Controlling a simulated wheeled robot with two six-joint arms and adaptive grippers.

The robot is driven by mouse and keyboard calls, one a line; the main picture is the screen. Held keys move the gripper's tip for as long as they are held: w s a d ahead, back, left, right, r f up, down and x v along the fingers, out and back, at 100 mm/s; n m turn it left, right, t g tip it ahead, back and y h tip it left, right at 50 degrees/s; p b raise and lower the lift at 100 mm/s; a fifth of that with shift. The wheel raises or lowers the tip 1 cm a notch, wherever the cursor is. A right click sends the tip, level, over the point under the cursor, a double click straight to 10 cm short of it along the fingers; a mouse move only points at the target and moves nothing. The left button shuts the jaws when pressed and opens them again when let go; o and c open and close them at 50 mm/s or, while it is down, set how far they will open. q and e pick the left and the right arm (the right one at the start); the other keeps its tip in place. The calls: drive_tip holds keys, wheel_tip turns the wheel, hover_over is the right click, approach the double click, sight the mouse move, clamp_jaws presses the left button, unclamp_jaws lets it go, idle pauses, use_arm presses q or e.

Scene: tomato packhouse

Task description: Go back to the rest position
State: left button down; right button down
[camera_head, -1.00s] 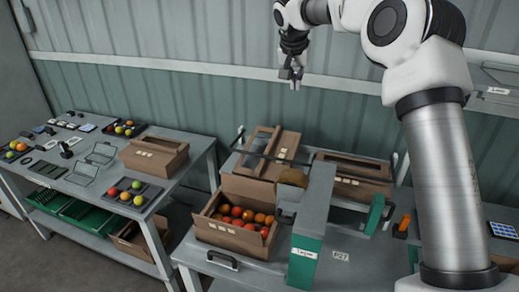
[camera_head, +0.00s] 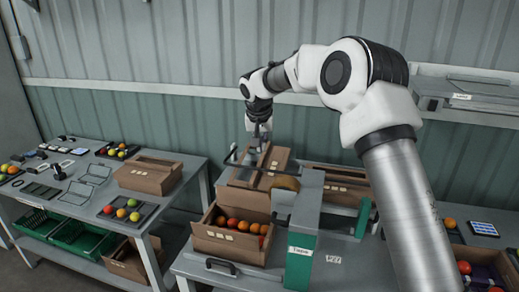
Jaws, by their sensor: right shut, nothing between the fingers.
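My right gripper (camera_head: 258,146) is shut and empty. It points down above the back of the packing table, just over the brown cardboard box (camera_head: 245,202) with raised flaps. I cannot tell whether it touches the flaps. My right arm reaches in from the lower right across the view. My left gripper is not in view.
A carton of red and orange tomatoes (camera_head: 225,246) stands at the table's front. Beside it is a grey and green machine (camera_head: 300,262) with a brown roll. Another carton (camera_head: 338,178) stands behind. A side table (camera_head: 192,182) is at left, a wall shelf (camera_head: 465,112) at right.

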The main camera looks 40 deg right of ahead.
drive_tip(key=shift+f, duration=0.25)
idle(0.3)
drive_tip(key=s+a+f+n+g+b, duration=0.1)
drive_tip(key=s+a+f+g+b, duration=0.1)
drive_tip(key=f, duration=1)
drive_tip(key=s+a+f+g+b, duration=0.2)
drive_tip(key=s+a+f, duration=0.2)
drive_tip(key=s+f, duration=0.3)
drive_tip(key=s+a+f+n+g+y+b, duration=0.1)
drive_tip(key=s+a+f, duration=0.3)
drive_tip(key=f, duration=1.3)
drive_tip(key=shift+s+n+g+b, duration=0.3)
drive_tip(key=shift+s+g+b, duration=0.2)
drive_tip(key=shift+b, duration=0.25)
drive_tip(key=s+a+f+n+g+y+b, duration=0.1)
drive_tip(key=s+a+f, duration=0.3)
drive_tip(key=s+f, duration=0.35)
drive_tip(key=s+a+f+n+g+y+b, duration=0.1)
drive_tip(key=s+a+f+b, duration=0.15)
drive_tip(key=s+f, duration=0.5)
drive_tip(key=s+a+n+t, duration=0.3)
drive_tip(key=s+a+t, duration=0.1)
drive_tip(key=s, duration=0.8)
drive_tip(key=shift+s+t, duration=0.15)
drive_tip(key=shift+t, duration=0.25)
